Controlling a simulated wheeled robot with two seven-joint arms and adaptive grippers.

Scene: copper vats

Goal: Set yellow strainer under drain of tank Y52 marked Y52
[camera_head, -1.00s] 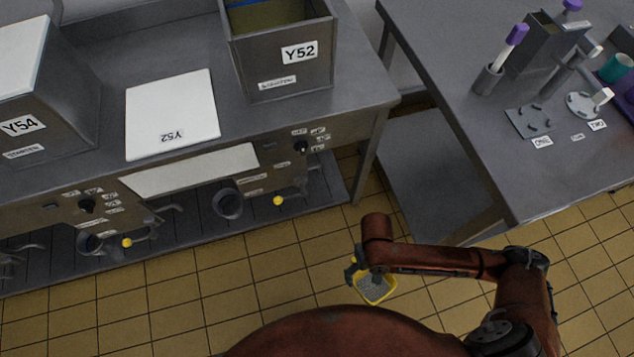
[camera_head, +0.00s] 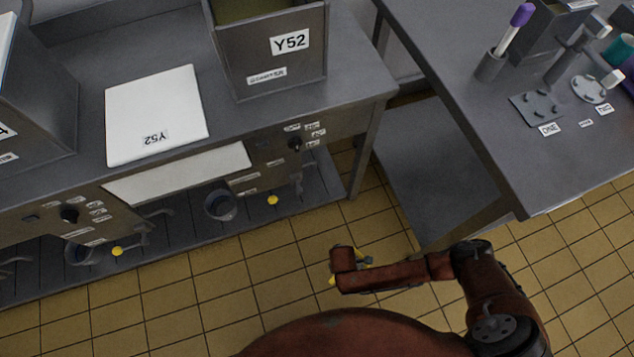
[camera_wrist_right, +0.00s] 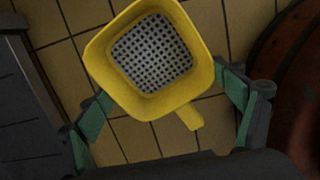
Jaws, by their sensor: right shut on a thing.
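Tank Y52 (camera_head: 268,72) is an open grey metal box with a Y52 label, standing on the bench in the head view. Below it, on the bench front, are a dark knob and a small pipe-like drain (camera_head: 298,182), close to a yellow handle (camera_head: 272,200). The yellow strainer (camera_wrist_right: 188,23), square with a perforated grey bottom, sits between the green fingers of my right gripper (camera_wrist_right: 165,97) in the wrist view. In the head view my right wrist hides most of it. It is above the tiled floor, apart from the bench. My left gripper is not in view.
A white lid (camera_head: 157,115) marked Y52 lies left of the tank. A round metal vessel (camera_head: 220,205) is beneath the bench, above the lower shelf. A second table (camera_head: 470,110) with lab items stands at the right. The floor (camera_head: 230,285) before the bench is clear.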

